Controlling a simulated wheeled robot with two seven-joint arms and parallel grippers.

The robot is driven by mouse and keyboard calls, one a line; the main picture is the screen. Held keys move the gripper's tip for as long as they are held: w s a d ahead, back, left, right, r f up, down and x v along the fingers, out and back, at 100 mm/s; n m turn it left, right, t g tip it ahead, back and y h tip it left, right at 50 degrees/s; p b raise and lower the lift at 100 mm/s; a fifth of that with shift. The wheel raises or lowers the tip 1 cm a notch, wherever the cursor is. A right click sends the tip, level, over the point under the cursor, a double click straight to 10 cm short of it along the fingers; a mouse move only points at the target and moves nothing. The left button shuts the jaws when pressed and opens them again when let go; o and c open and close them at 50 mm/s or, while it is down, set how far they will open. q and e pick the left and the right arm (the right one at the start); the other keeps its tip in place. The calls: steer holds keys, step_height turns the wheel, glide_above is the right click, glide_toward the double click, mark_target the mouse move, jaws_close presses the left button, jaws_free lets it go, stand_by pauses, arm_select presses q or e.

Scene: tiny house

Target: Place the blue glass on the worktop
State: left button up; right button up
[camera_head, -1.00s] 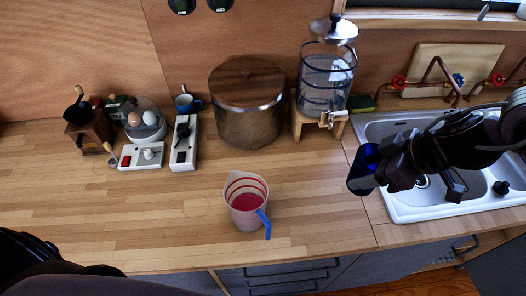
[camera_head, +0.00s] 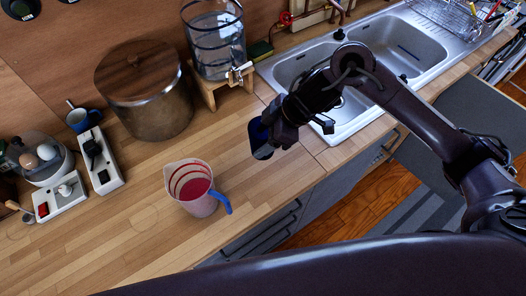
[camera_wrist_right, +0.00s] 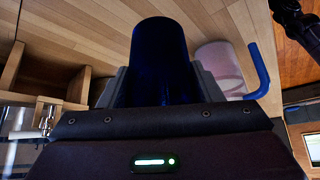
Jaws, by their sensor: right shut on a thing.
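The blue glass (camera_head: 260,138) is dark blue and held in my right gripper (camera_head: 275,133), over the worktop between the measuring jug and the sink. In the right wrist view the glass (camera_wrist_right: 160,60) stands out between the two fingers (camera_wrist_right: 158,88), which are shut on it. The wooden worktop (camera_head: 140,225) runs along the wall. Whether the glass touches the worktop is hard to tell.
A measuring jug (camera_head: 195,188) with red contents and a blue handle stands left of the glass. Behind are a big lidded pot (camera_head: 150,105), a water dispenser (camera_head: 215,45) and a sink (camera_head: 345,115). A power strip (camera_head: 100,160) lies left. Worktop in front of the pot is clear.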

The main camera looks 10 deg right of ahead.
step_height(320, 180, down, 3)
steer(key=shift+d+r, duration=0.15)
steer(key=shift+r, duration=0.05)
steer(key=shift+f, duration=0.25)
step_height(320, 180, down, 4)
steer(key=shift+r, duration=0.25)
steer(key=shift+f, duration=0.3)
arm_select(q)
steer(key=shift+d+r, duration=0.3)
steer(key=shift+d, duration=0.6)
steer(key=shift+a, duration=0.2)
arm_select(e)
steer(key=shift+f, duration=0.15)
steer(key=o, duration=1.1)
arm_select(q)
steer(key=shift+a, duration=0.1)
